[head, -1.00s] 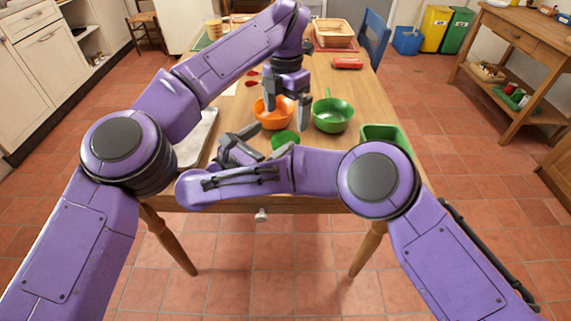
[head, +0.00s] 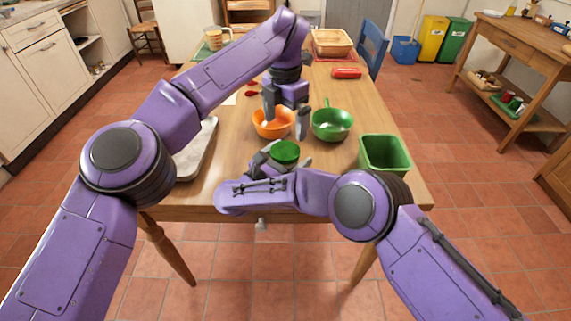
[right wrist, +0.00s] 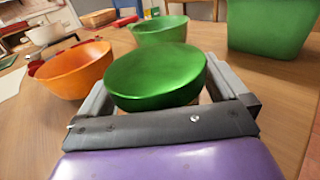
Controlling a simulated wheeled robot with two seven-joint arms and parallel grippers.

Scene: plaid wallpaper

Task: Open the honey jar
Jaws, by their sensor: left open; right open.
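The honey jar shows mainly as its round green lid (head: 285,152), near the table's front edge. In the right wrist view the lid (right wrist: 155,75) fills the middle and hides most of the jar's body. My right gripper (head: 286,161) is open, with one finger on either side of the jar below the lid. I cannot tell whether the fingers touch it. My left gripper (head: 286,122) is open and empty, pointing down over the orange bowl area, farther back than the jar and higher.
An orange bowl (head: 265,126) and a green pan (head: 333,124) stand behind the jar. A green bin (head: 385,153) is at the table's right edge. A grey tray (head: 197,150) lies at left. The wooden table (head: 235,165) is bare between tray and jar.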

